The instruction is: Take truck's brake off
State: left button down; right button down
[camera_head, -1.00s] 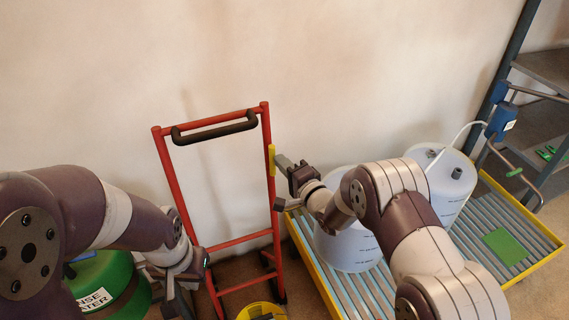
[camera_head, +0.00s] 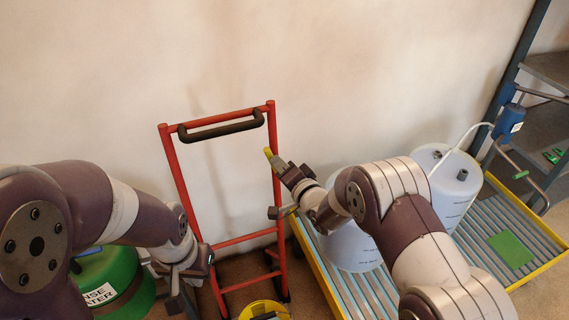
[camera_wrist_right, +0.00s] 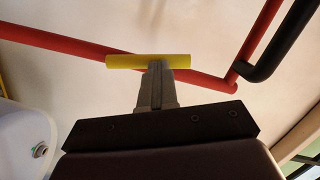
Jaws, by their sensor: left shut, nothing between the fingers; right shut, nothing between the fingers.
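The red hand truck (camera_head: 174,165) stands upright against the wall, with a black grip (camera_head: 220,129) at its top. A yellow brake handle (camera_head: 267,152) is beside the truck's right upright and looks tilted; it also shows in the right wrist view (camera_wrist_right: 120,61), lying across my fingertips. My right gripper (camera_head: 278,165) is shut with nothing between its fingers, its tips right at the yellow handle; in the right wrist view the fingers (camera_wrist_right: 155,75) meet or overlap it, contact unclear. My left gripper (camera_head: 182,295) is shut and empty, low left of the truck.
A green container (camera_head: 108,270) stands behind my left arm. A yellow bucket (camera_head: 262,309) is in front of the truck. A yellow-edged rack (camera_head: 526,285) with white drums (camera_head: 445,185) is at right, beside a metal shelf (camera_head: 545,70). The wall above is clear.

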jog(key=a+n, duration=0.1)
jog(key=a+f+n+h+b, duration=0.1)
jog(key=n, duration=0.1)
jog(key=s+a+n+b, duration=0.1)
jog(key=shift+s+f+n, duration=0.1)
jog(key=shift+f+n, duration=0.15)
jog(key=shift+n, duration=0.15)
jog(key=shift+a+f, duration=0.1)
dwell(0.5)
